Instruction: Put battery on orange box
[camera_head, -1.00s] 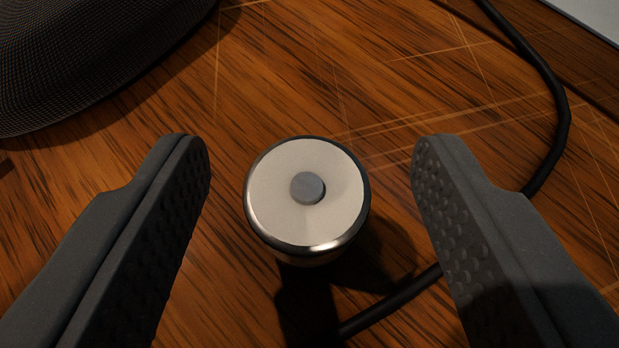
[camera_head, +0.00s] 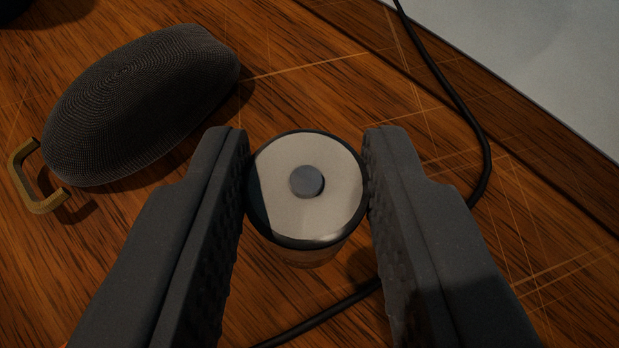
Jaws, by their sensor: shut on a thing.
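The battery (camera_head: 280,205) is a cylinder seen from its top end, with a pale face, a dark rim and a grey round button in the middle. My gripper (camera_head: 307,185) is shut on the battery, with one dark textured finger against each side. The battery is upright and appears raised off the wooden desk. Its lower part is mostly hidden under its top. No orange box shows in this view.
A dark mesh-covered rounded object (camera_head: 140,105) lies on the desk at the upper left, with a brass-coloured handle-like piece (camera_head: 40,205) beside it. A black cable (camera_head: 455,95) curves along the right and passes below the battery. The desk edge (camera_head: 540,125) runs along the upper right.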

